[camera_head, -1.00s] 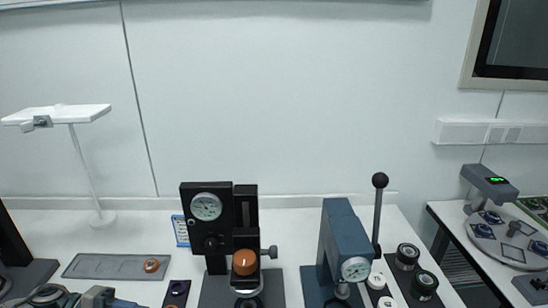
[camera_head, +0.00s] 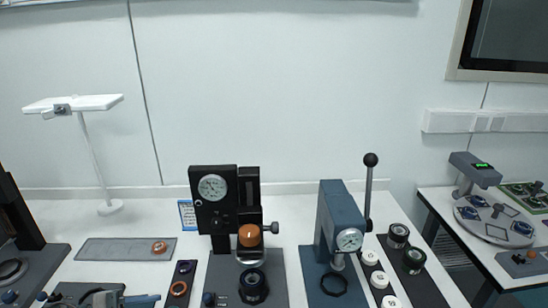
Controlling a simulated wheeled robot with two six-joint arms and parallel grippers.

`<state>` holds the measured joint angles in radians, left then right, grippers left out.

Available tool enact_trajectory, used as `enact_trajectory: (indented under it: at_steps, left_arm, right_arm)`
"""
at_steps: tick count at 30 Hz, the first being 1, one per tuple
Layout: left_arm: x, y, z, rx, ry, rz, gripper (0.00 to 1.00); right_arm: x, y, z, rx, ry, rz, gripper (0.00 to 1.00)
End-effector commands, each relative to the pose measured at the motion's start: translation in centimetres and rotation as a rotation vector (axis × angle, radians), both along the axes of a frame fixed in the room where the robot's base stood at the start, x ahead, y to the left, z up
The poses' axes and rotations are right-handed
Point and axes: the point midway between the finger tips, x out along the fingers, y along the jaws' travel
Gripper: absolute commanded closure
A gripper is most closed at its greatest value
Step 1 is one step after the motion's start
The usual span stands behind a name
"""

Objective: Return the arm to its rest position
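Neither of my grippers is in the head view, and no part of either arm can be made out. Whether they are open or shut is hidden. The white table (camera_head: 150,225) fills the lower part of the view. On it stand a black dial-gauge device (camera_head: 213,187) with an orange knob (camera_head: 249,236) and a blue-grey press (camera_head: 335,215) with a dial and a black-knobbed lever (camera_head: 370,185).
A grey tray (camera_head: 110,249) holds an orange ring (camera_head: 159,247). A white stand (camera_head: 90,150) rises at the back left. Black racks with white and dark round pieces lie right of the press. A second table (camera_head: 450,212) at right carries a grey device (camera_head: 476,169).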

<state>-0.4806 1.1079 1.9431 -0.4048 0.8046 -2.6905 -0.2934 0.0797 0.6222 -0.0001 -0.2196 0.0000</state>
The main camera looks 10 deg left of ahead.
Motion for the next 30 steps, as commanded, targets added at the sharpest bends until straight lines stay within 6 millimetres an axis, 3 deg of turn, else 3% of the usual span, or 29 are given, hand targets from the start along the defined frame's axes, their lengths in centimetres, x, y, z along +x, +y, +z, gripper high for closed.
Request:
enact_trajectory:
  at_steps: [8, 15, 20, 26, 27, 30]
  left_arm:
    - [2.9, -0.9, -0.9, -0.32, 0.375, 0.351, 0.54]
    - [4.3, 0.0, -3.5, -0.958, 0.911, 0.791, 0.54]
    - [3.0, 0.7, -6.3, -1.494, 1.232, 1.04, 0.54]
    - [-1.6, 0.1, -10.2, -2.253, 1.505, 1.298, 0.54]
    - [-2.7, -0.3, -10.9, 2.393, -1.521, -1.333, 0.54]
    - [-5.3, -1.4, -12.1, 2.245, -1.267, -1.173, 0.54]
  right_arm:
    - [-0.4, 0.0, 0.0, 0.0, 0.005, 0.0, 1.0]
    - [-1.1, -0.1, 0.0, 0.0, 0.013, 0.0, 1.0]
    - [-0.9, -0.1, 0.0, 0.0, 0.012, 0.0, 1.0]
    - [-0.9, -0.1, 0.0, -0.001, 0.011, 0.0, 1.0]
    - [-0.9, -0.1, 0.0, -0.001, 0.011, 0.0, 1.0]
    - [-0.8, -0.1, 0.0, -0.001, 0.01, 0.0, 1.0]
